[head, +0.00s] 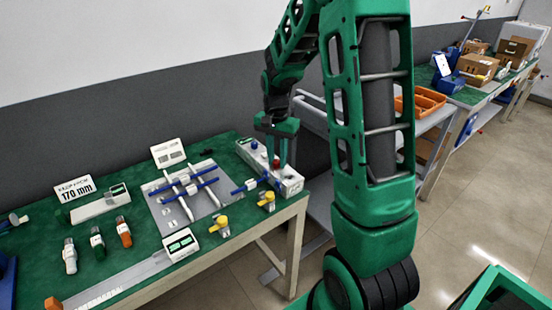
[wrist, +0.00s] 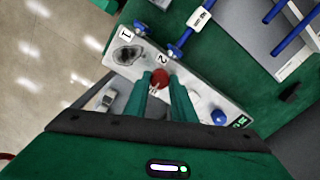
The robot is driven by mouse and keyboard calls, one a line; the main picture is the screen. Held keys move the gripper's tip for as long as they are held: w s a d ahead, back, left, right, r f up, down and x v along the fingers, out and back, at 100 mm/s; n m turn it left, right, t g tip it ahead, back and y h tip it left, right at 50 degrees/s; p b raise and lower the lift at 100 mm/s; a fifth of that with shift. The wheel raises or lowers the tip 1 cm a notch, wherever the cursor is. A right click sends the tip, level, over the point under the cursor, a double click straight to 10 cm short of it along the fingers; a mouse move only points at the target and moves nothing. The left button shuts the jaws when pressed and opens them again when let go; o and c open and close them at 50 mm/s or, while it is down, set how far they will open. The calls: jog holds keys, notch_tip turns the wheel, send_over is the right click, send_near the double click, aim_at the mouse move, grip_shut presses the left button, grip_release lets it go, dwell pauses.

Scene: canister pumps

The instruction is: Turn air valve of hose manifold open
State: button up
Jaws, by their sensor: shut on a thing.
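The hose manifold, a long white block (head: 290,181), lies at the right end of the green table. It also shows in the wrist view (wrist: 195,92), with labels 1 and 2 on its face. My gripper (wrist: 160,82) points down at the manifold, its fingers shut around a red knob (wrist: 160,75) beside label 2. The red knob also shows in the head view (head: 277,163), next to my gripper (head: 281,164). A blue knob (wrist: 219,117) stands farther along the block. I cannot tell from a marking which knob is the air valve.
Blue fittings (wrist: 174,50) reach the manifold's side. A grey board with blue and white bars (head: 180,188) lies to the left. Yellow valve pieces (head: 267,201) stand near the table's front edge.

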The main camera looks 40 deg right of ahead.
aim_at(275, 161)
jog(key=shift+w+a+r, duration=0.1)
jog(key=shift+w, duration=0.05)
jog(key=o, duration=1.1)
jog(key=shift+c, duration=0.2)
notch_tip(275, 161, up, 11)
jog(key=shift+w+f, duration=0.1)
jog(key=shift+f, duration=0.1)
jog(key=s+a+n, duration=0.2)
jog(key=s+n, duration=0.4)
jog(key=s, duration=2.3)
jog(key=shift+s+f, duration=0.3)
jog(key=shift+f, duration=0.1)
